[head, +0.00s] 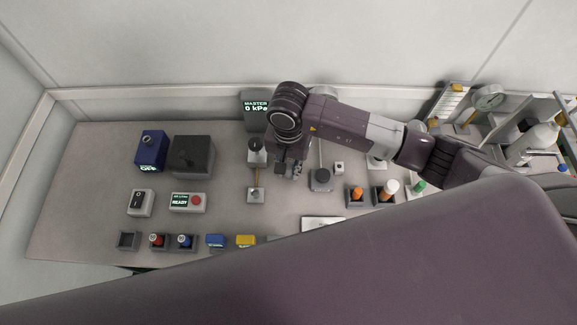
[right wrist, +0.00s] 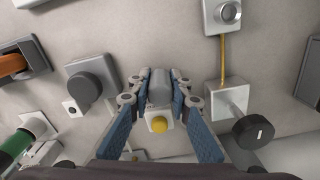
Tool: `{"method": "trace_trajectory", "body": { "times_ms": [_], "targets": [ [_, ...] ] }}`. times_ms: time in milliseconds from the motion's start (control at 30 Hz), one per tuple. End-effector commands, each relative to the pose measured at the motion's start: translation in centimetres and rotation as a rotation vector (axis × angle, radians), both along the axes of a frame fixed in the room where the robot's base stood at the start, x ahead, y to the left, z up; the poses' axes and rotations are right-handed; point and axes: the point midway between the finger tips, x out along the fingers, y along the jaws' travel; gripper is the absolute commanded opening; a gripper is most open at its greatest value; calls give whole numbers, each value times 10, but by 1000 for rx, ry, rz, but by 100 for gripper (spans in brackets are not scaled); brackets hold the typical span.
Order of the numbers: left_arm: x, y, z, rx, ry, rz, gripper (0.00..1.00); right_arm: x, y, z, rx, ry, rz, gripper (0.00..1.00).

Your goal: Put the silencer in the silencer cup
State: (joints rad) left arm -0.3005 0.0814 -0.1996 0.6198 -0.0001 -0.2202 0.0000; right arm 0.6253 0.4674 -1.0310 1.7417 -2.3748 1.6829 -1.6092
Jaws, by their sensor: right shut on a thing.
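My right gripper (head: 290,172) is over the middle of the bench in the head view. In the right wrist view its blue-padded fingers (right wrist: 159,92) are shut on a small grey piece (right wrist: 160,88), which looks like the silencer. A pale block with a round yellow face (right wrist: 158,124) shows just below that piece in the picture; I cannot tell whether they touch. I cannot tell which holder is the silencer cup. An empty dark square holder (head: 128,240) stands at the front left. My left gripper is not in view.
A gauge post with a black knob (right wrist: 252,131) stands close right of the gripper in the right wrist view, a black-knobbed block (right wrist: 91,84) close left. Holders with orange (head: 357,192) and green (head: 419,186) pieces stand at right. My purple arm link covers the front.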

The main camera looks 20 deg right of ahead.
Motion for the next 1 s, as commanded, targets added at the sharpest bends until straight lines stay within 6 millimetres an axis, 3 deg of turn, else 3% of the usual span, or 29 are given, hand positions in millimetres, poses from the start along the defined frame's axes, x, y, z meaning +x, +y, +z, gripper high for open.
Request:
{"method": "trace_trajectory", "body": {
  "times_ms": [333,367,500,833,1000],
  "targets": [
    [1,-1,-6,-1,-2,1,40,1,0,-4,0,-2,-1,0],
    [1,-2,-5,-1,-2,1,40,1,0,-3,0,-2,-1,20],
    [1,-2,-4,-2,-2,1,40,1,0,-2,0,-1,-1,36],
    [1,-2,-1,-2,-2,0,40,0,0,0,1,-1,-1,36],
    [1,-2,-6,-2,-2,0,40,3,0,17,2,-7,2,36]
  ]
}}
